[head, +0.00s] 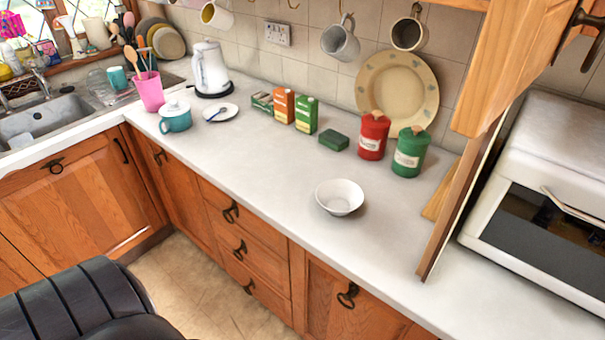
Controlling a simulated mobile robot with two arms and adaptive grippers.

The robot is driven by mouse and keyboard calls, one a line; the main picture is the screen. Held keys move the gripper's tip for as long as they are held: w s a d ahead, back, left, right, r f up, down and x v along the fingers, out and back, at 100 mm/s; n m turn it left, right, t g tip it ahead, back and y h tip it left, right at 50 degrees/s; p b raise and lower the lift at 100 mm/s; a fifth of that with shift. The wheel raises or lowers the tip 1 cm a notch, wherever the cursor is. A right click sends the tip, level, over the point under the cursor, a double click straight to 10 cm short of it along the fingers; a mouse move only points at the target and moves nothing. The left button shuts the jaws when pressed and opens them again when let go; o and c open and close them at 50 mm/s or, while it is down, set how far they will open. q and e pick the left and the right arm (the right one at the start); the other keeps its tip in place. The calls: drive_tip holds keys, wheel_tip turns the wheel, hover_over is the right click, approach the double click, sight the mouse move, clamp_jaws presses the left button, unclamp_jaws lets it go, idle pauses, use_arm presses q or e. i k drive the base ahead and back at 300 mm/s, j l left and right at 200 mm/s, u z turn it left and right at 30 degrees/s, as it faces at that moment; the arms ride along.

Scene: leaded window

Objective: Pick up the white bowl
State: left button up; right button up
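The white bowl (340,197) stands upright on the white countertop (262,168), near its front edge and right of the middle of the head view. It looks empty, and nothing touches it. Neither of my grippers shows in this view, so I cannot see where they are relative to the bowl.
Behind the bowl stand a red canister (373,137), a green canister (410,152) and a dark green box (334,140). To the right are an upright wooden panel (460,200), an open cupboard door (480,75) and a white oven (545,190). Counter left of the bowl is clear.

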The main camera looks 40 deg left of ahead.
sight(339, 198)
drive_tip(key=u, duration=0.9)
